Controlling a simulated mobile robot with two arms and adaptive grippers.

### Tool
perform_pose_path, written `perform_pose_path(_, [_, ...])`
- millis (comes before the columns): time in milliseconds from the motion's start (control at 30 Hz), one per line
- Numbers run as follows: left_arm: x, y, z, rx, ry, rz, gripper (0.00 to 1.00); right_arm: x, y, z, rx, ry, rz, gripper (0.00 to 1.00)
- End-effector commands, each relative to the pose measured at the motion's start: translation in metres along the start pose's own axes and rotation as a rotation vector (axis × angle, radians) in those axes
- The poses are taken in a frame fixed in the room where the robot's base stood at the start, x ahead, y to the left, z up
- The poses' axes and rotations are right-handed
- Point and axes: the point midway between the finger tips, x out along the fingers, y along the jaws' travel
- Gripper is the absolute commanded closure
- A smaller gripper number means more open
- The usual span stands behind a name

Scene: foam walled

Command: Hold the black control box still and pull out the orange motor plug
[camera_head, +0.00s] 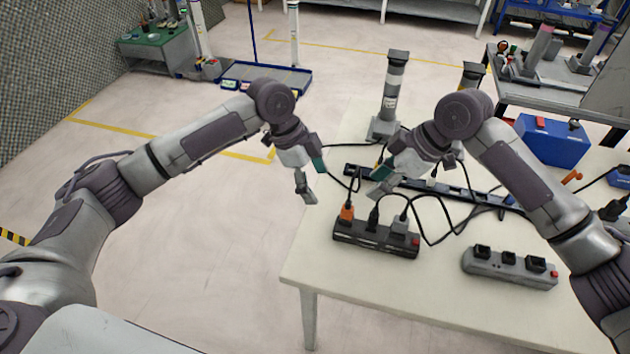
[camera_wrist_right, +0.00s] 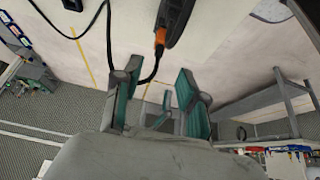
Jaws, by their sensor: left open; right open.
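The black control box (camera_head: 375,241) lies near the table's front left edge. The orange motor plug (camera_head: 347,212) stands in its left end, with a black cable rising from it. A black plug (camera_head: 373,217) and a grey plug (camera_head: 399,223) sit to its right. In the right wrist view an orange plug (camera_wrist_right: 160,37) shows beyond the fingers, at a dark body. My left gripper (camera_head: 311,177) is open and empty, left of and above the orange plug. My right gripper (camera_head: 379,180) is open and empty above and behind the box; it also shows in its wrist view (camera_wrist_right: 157,92).
A grey socket box (camera_head: 509,267) lies to the right on the white table (camera_head: 400,285). A long black strip (camera_head: 465,193) and loose cables lie behind the control box. A grey post (camera_head: 391,95) and a blue case (camera_head: 552,140) stand further back. The table front is clear.

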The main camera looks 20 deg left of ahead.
Motion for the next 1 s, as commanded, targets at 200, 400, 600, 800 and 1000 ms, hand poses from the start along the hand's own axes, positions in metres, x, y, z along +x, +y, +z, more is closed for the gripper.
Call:
perform_pose_path(200, [0.006,0.010,-0.004,0.026,0.006,0.040,0.19,0.000,0.000,0.000,0.000,0.000,0.000,0.58])
perform_pose_path(400, [0.041,0.011,-0.005,0.024,0.007,0.039,0.19,0.000,0.000,0.000,0.000,0.000,0.000,0.58])
perform_pose_path(600, [0.081,0.013,-0.005,0.022,0.007,0.039,0.19,0.000,0.000,0.000,0.000,0.000,0.000,0.58])
perform_pose_path(800, [0.113,0.013,-0.005,0.023,0.007,0.036,0.19,0.000,0.000,0.000,0.000,0.000,0.000,0.58])
perform_pose_path(1000, [0.131,0.013,-0.005,0.022,0.008,0.035,0.19,0.000,0.000,0.000,0.000,0.000,0.000,0.58])
